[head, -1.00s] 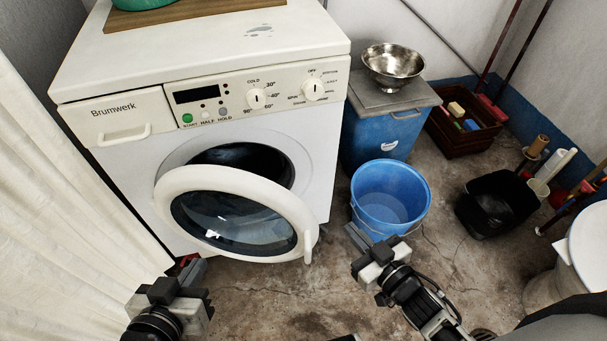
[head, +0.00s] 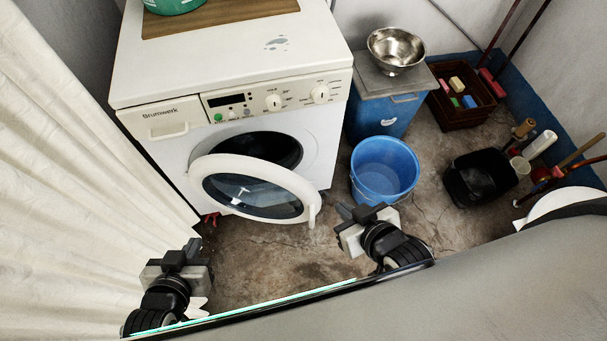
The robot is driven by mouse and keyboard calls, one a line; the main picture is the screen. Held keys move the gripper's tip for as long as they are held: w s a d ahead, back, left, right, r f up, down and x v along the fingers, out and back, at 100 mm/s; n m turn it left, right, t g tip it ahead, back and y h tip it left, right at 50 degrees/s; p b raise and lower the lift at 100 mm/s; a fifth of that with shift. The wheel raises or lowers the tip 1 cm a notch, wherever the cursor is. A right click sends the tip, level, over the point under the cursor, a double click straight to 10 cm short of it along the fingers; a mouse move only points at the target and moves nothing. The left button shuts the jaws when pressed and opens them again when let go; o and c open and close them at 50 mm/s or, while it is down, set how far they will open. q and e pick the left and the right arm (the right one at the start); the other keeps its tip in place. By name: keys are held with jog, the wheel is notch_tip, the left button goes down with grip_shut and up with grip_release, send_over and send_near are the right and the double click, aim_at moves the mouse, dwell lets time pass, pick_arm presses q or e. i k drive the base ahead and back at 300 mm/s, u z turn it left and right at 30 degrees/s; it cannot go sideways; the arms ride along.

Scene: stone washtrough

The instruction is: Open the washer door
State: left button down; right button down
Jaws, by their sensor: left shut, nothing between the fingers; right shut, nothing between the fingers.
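The white washer (head: 290,72) stands against the back wall. Its round door (head: 266,166), with a white ring and dark glass, is swung part way open, hinged on the left, and the dark drum opening (head: 262,148) shows behind it. The door's handle (head: 314,208) is at the ring's right edge. My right gripper (head: 344,212) is shut and empty, just right of the handle and apart from it in the picture. My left gripper (head: 190,246) is shut and empty, low on the left in front of the washer, near the curtain.
A blue bucket (head: 384,172) stands on the floor right of the washer. Behind it a blue bin (head: 382,116) carries a metal bowl (head: 396,48). A black tub (head: 480,178) and a wooden crate (head: 466,110) are further right. A white curtain (head: 70,190) hangs at left.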

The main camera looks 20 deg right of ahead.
aim_at(252, 188)
jog(key=u, duration=2.5)
jog(key=k, duration=1.7)
jog(key=z, duration=0.9)
jog(key=i, duration=0.95)
